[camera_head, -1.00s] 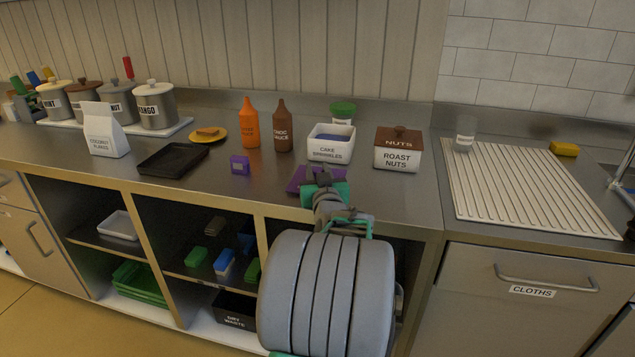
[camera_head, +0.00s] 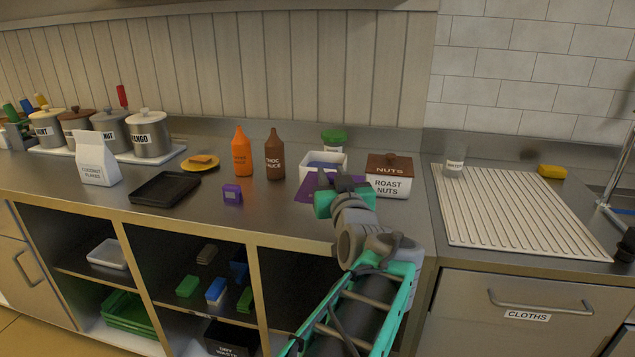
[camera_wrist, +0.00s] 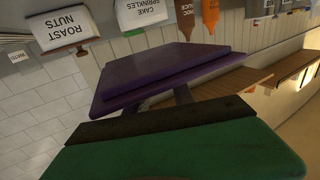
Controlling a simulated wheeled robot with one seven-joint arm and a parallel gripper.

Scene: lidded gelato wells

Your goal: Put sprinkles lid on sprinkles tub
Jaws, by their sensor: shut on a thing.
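The sprinkles tub (camera_head: 306,166) is a white open box with blue contents, at the back of the counter left of the nuts tub; my gripper and the purple lid hide part of its front. Its labelled face also shows at the top of the wrist view (camera_wrist: 146,14). The sprinkles lid (camera_wrist: 165,72) is a flat purple plate, held at its edge between my gripper's fingers (camera_wrist: 182,98). In the head view the lid (camera_head: 308,187) shows left of my gripper (camera_head: 343,184), in front of the tub and apart from its top. The exact gap is unclear.
The roast nuts tub (camera_head: 389,187), with its brown lid on, stands close on the right. Sauce bottles (camera_head: 274,155) stand left of the tub and a green-topped jar (camera_head: 333,138) behind it. A small purple block (camera_head: 232,193) and a black tray (camera_head: 165,189) lie further left.

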